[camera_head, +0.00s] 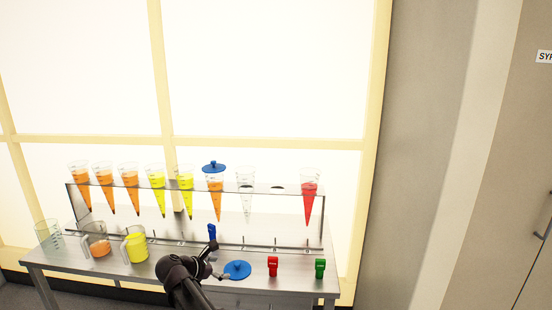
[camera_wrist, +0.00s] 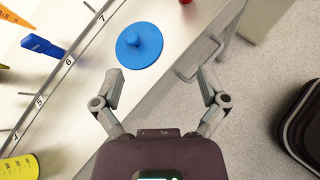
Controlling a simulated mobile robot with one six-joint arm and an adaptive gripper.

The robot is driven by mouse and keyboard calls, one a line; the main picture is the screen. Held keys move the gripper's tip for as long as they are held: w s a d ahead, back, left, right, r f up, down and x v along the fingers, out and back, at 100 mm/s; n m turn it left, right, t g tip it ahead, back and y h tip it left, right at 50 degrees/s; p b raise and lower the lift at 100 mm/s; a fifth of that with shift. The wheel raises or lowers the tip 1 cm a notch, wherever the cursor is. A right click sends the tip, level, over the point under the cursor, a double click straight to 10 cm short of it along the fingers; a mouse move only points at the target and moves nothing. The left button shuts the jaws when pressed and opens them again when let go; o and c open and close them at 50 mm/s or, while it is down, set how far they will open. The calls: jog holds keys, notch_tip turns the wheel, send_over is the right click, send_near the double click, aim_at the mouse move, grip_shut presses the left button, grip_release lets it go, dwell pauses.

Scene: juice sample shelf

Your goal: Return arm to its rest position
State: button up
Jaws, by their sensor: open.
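My gripper (camera_head: 214,262) is above the front edge of the metal table (camera_head: 180,280), left of a round blue lid (camera_head: 237,270). In the wrist view my gripper (camera_wrist: 160,80) is open with nothing between its fingers. The blue lid with its knob (camera_wrist: 139,46) lies flat on the table just beyond the fingertips, apart from them. My dark arm reaches in from the bottom of the head view and hides part of the table.
A rack (camera_head: 140,225) holds several cones of orange, yellow and red liquid; one wears a blue lid (camera_head: 213,167). Jugs (camera_head: 136,246) stand at left. Blue (camera_head: 211,231), red (camera_head: 272,266) and green (camera_head: 320,268) clip-like pieces are on the table. Floor (camera_wrist: 240,130) is clear beside the table.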

jog(key=s+d+f+m+g+y+b, duration=0.25)
jog(key=s+d+f+m, duration=0.45)
jog(key=d, duration=0.5)
jog(key=s+d+f+m+g+y+b, duration=0.2)
jog(key=s+d+f+m+g+b, duration=0.15)
jog(key=d+m, duration=0.65)
jog(key=s+d+f+m+g+y+b, duration=0.25)
jog(key=s+d+f+m, duration=0.45)
jog(key=d, duration=0.6)
notch_tip(320, 180, up, 24)
jog(key=p, duration=2.3)
jog(key=shift+a+f+m+y+p, duration=0.2)
jog(key=shift+m+y+p, duration=0.1)
jog(key=shift+m+p, duration=0.1)
jog(key=shift+w+d, duration=0.1)
